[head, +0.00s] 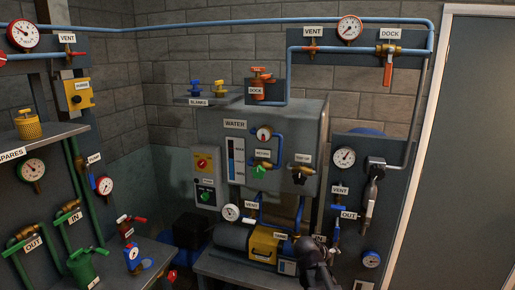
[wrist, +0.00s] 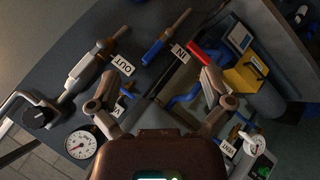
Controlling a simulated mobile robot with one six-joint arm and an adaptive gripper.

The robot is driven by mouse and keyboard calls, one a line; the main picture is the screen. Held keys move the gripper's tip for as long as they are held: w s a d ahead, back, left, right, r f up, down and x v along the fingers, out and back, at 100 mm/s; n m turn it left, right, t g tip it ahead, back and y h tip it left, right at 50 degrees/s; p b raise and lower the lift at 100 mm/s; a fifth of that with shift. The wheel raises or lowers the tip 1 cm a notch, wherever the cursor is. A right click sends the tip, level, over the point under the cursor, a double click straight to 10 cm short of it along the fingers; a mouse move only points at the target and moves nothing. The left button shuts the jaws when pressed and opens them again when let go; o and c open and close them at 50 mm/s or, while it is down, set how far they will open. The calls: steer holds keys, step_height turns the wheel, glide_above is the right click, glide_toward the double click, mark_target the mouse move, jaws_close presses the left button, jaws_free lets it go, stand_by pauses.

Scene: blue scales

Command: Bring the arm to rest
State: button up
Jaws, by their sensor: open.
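My gripper (wrist: 158,82) is open in the wrist view, its two fingers spread apart with nothing between them. Its brown body fills the bottom middle of that view. In the head view a dark jointed shape (head: 316,257), which looks like my gripper, is at the lower middle, in front of the bench. The fingertips cannot be made out there. The rest of my arm is not clearly seen.
A gauge and valve panel (head: 345,180) is on the right, before a grey door (head: 460,160). In the wrist view, a blue-handled valve (wrist: 153,53) and gauge (wrist: 81,144) lie beyond the fingers.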

steer(key=s+a+f+m+g+y+b, duration=0.1)
steer(key=s+a+f+g+y, duration=0.2)
steer(key=s, duration=0.5)
steer(key=s+a+f+m+g+y, duration=0.1)
steer(key=s+a+f+g+y, duration=0.2)
steer(key=s, duration=0.5)
step_height(320, 180, down, 2)
steer(key=shift+s+a+m+y+b, duration=0.2)
steer(key=shift+a+m+y+b, duration=0.1)
steer(key=shift+a+y+b, duration=0.15)
steer(key=shift+w, duration=0.1)
